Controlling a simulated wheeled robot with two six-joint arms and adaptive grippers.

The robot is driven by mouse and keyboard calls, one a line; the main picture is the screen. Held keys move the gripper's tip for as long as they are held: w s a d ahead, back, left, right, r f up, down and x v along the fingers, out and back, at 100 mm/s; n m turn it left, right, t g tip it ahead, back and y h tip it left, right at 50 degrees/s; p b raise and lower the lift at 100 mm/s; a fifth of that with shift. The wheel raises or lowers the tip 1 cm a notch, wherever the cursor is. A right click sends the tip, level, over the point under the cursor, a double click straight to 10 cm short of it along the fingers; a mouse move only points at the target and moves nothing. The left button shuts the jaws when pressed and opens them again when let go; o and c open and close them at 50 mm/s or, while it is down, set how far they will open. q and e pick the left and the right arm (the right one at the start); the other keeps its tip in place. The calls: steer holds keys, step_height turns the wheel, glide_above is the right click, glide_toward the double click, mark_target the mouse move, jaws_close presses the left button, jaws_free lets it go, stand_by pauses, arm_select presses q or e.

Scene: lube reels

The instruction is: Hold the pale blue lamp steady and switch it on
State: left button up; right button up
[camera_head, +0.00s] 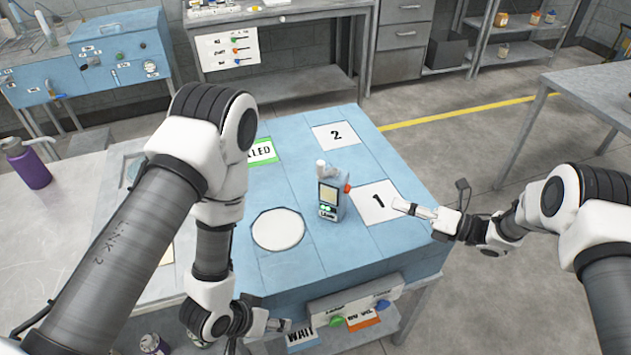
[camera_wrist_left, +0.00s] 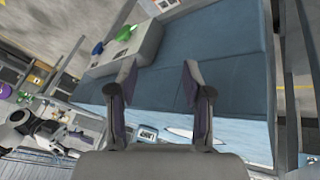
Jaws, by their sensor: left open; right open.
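The pale blue lamp (camera_head: 331,196) stands upright on the blue work table (camera_head: 290,180), between a pale round disc and the card marked 1. It has a cream panel, small green marks below it, a white piece on top and an orange-red knob on its right side. My left gripper (camera_head: 283,325) is low at the table's front edge, well apart from the lamp; its open, empty fingers show in the left wrist view (camera_wrist_left: 158,80). My right gripper (camera_head: 400,207) is open and empty near card 1, to the right of the lamp and apart from it.
A front box (camera_head: 355,298) with green and blue knobs sits at the table's front edge, near my left gripper. The pale disc (camera_head: 278,230), card 1 (camera_head: 376,202) and card 2 (camera_head: 336,135) lie flat. A purple bottle (camera_head: 28,165) stands far left.

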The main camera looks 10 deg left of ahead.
arm_select(q)
steer(key=w+d+r+m+t+h, duration=0.1)
steer(key=w+d+r+h, duration=0.2)
steer(key=d+r, duration=0.15)
steer(key=m+t+h, duration=0.3)
steer(key=m+t, duration=0.1)
steer(key=t, duration=0.5)
glide_toward(320, 162)
steer(key=x, duration=1)
steer(key=shift+f, duration=0.25)
arm_select(e)
steer(key=shift+a, duration=0.85)
arm_select(q)
jaws_close()
arm_select(e)
jaws_close()
